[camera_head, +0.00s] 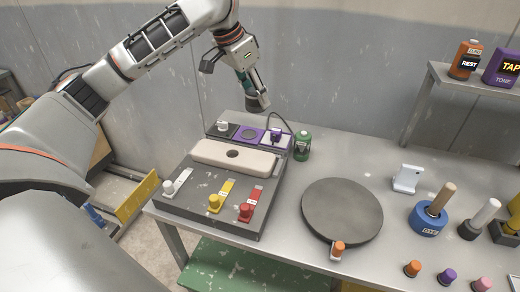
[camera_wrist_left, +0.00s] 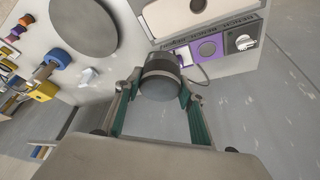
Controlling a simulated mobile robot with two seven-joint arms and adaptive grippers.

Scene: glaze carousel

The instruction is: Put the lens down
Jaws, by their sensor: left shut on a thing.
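My left gripper (camera_head: 250,88) hangs above the back of the table, fingers pointing down. It is shut on the lens (camera_head: 258,103), a short dark cylinder with a lighter grey band. In the left wrist view the lens (camera_wrist_left: 160,86) sits between the green-sided fingers of the gripper (camera_wrist_left: 158,92). It appears held above the table, over the rear of the grey control box (camera_head: 202,218). A strip there carries a white knob, a purple square with a dark round spot (camera_head: 250,134), and a dark purple plug (camera_head: 275,135) with a cable. My right gripper is not in view.
A green bottle (camera_head: 302,145) stands right of the box's rear. A dark round turntable (camera_head: 342,210) lies mid-table. A white stand (camera_head: 407,178), blue roll (camera_head: 428,219) and several small coloured knobs occupy the right. A shelf (camera_head: 470,82) holds labelled bottles.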

